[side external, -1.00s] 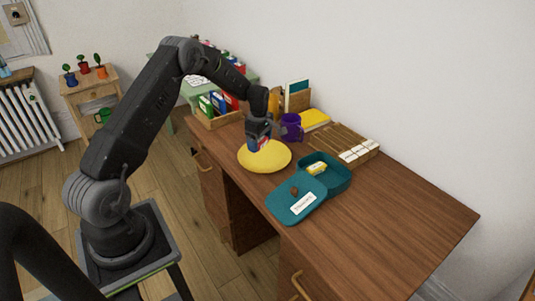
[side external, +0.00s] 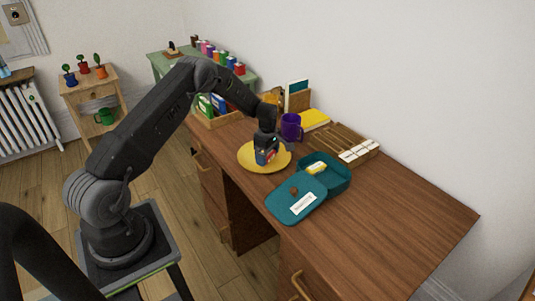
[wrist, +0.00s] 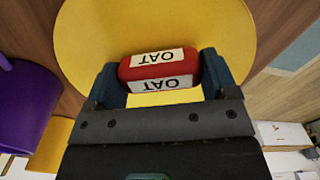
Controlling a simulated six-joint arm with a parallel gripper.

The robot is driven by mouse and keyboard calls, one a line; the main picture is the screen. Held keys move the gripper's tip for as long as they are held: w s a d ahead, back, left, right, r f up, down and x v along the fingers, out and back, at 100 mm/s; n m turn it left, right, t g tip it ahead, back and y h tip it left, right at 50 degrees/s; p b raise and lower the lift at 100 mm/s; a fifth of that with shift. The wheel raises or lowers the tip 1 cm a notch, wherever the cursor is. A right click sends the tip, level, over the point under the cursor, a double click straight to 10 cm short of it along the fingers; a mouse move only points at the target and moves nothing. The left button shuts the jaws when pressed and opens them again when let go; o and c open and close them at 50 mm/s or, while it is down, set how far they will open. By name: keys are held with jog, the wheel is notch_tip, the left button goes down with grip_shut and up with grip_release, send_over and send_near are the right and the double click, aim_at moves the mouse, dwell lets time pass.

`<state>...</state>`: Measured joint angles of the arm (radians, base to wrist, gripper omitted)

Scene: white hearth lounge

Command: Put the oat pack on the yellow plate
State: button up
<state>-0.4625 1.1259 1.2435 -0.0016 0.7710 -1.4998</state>
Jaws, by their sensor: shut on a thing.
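The oat pack (wrist: 160,69) is a small red block with white OAT labels. My gripper (wrist: 163,80) is shut on it, one finger at each end, in the wrist view. In the side view my gripper (side external: 266,146) points down with the pack (side external: 267,157) low over the middle of the yellow plate (side external: 247,157). The round plate (wrist: 150,22) fills the background behind the pack in the wrist view. I cannot tell whether the pack touches the plate.
A purple mug (side external: 291,127) stands close behind the plate, to the right. A teal lunch box (side external: 337,177) with a yellow item inside lies open in front. Files in a wooden holder (side external: 218,120) stand behind, left. The desk's right side (side external: 400,220) is clear.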

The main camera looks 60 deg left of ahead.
jog(key=shift+f, duration=0.3)
jog(key=o, duration=0.8)
jog(key=shift+f, duration=0.15)
jog(key=shift+s, duration=0.1)
jog(key=s+d+r+m+t, duration=0.1)
jog(key=s+d+r+m, duration=0.2)
jog(key=r, duration=1)
jog(key=d+r+m, duration=0.2)
jog(key=d+r, duration=0.3)
jog(key=r, duration=0.7)
jog(key=s+d+r+m+t, duration=0.2)
jog(key=s+d+r+m, duration=0.4)
jog(key=s, duration=0.2)
jog(key=s+d+r+m+t, duration=0.1)
jog(key=s+d+r+m, duration=0.5)
jog(key=s, duration=0.3)
jog(key=s+d+m, duration=0.1)
jog(key=s, duration=0.2)
jog(key=s+d+f+m+t, duration=0.1)
jog(key=s+d+m, duration=0.1)
jog(key=s, duration=0.2)
jog(key=s+d+f+m, duration=0.1)
jog(key=s+m, duration=0.1)
jog(key=s, duration=0.1)
jog(key=shift+s+d+t, duration=0.2)
jog(key=shift+d+t, duration=0.1)
jog(key=shift+d, duration=0.1)
